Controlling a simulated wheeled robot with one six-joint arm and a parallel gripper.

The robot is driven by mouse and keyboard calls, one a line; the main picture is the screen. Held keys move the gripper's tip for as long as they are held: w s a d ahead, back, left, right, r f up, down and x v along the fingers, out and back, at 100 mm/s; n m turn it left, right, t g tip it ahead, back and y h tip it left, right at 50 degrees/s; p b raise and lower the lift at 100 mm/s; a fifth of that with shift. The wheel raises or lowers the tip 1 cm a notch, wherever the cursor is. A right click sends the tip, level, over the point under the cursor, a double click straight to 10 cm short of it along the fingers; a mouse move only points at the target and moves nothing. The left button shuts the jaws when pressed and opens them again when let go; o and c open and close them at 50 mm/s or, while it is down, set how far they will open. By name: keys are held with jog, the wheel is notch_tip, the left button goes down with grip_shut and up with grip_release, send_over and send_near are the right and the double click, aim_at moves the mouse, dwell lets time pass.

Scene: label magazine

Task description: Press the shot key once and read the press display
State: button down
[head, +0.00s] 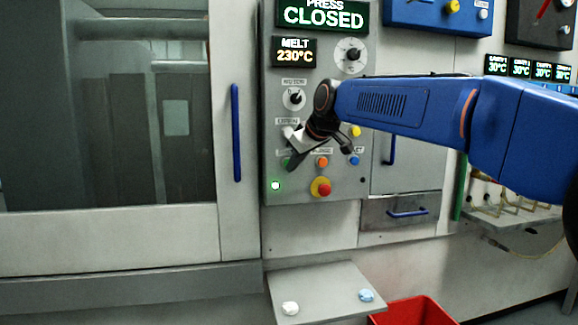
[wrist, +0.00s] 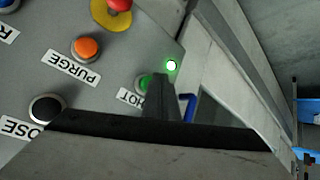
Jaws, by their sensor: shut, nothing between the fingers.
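The press display (head: 322,14) at the top of the grey panel reads PRESS CLOSED. The green shot key (wrist: 143,83) shows in the wrist view, its label partly covered and upside down. My gripper (head: 291,166) is shut and empty, low on the left of the panel. In the wrist view its dark fingertips (wrist: 160,84) lie right at the shot key and cover part of it. I cannot tell whether they touch it. In the head view my gripper hides most of the key.
An orange purge key (wrist: 86,48), a black key (wrist: 46,108) and a red stop button on yellow (head: 321,188) are close by. A small lamp (head: 276,185) glows green. The melt display (head: 294,53) reads 230°C. A shelf (head: 325,285) and red bin (head: 412,312) stand below.

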jog(key=shift+w, duration=0.1)
dwell(0.4)
jog(key=shift+w+a, duration=0.15)
jog(key=shift+w, duration=0.15)
jog(key=shift+w+a, duration=0.1)
jog(key=shift+w, duration=0.3)
dwell(0.9)
jog(key=shift+s, duration=0.1)
jog(key=shift+s+d, duration=0.25)
jog(key=shift+s, duration=0.5)
jog(key=s, duration=0.2)
jog(key=s+d, duration=0.1)
jog(key=s, duration=0.1)
jog(key=shift+s+d, duration=0.15)
jog(key=shift+s, duration=0.25)
dwell(0.7)
